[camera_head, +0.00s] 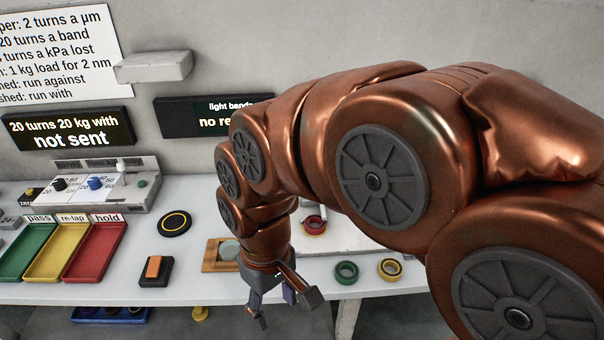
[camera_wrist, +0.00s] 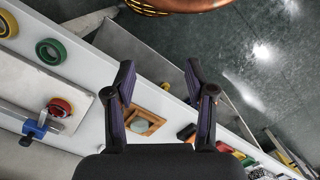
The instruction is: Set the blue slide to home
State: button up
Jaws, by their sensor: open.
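A blue slide (camera_wrist: 36,128) sits on a grey rail (camera_wrist: 12,112) at the lower left of the wrist view, beside a red ring. In the head view my arm hides that spot. A small blue knob (camera_head: 95,183) also shows on the grey scale panel (camera_head: 140,197) at the left of the head view. My gripper (camera_head: 287,308) is open and empty at the front edge of the bench, pointing down. In the wrist view its fingers (camera_wrist: 160,72) are spread, with nothing between them and the blue slide well off to their left.
A wooden holder (camera_head: 213,263) with a pale disc lies just behind my gripper. The red ring (camera_head: 314,224), green ring (camera_head: 346,272) and yellow ring (camera_head: 389,270) lie to its right. A black block with an orange top (camera_head: 154,268) and coloured trays (camera_head: 95,252) stand left.

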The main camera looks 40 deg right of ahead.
jog(key=w+d+r+n+t+y, duration=0.1)
jog(key=w+d+t, duration=0.1)
jog(key=w+d, duration=0.55)
jog(key=w+d+r+n+t+y, duration=0.1)
jog(key=w+d, duration=0.3)
jog(key=w, duration=0.7)
jog(key=w+d+f+m+t+h, duration=0.1)
jog(key=w+d+f, duration=0.1)
jog(key=d, duration=1.1)
jog(key=w+d+f+t+h, duration=0.1)
jog(key=w+d+t, duration=0.1)
jog(key=d, duration=1.1)
jog(key=shift+p+x, duration=0.9)
jog(key=shift+x, duration=2.95)
jog(key=shift+c, duration=0.2)
grip_shut()
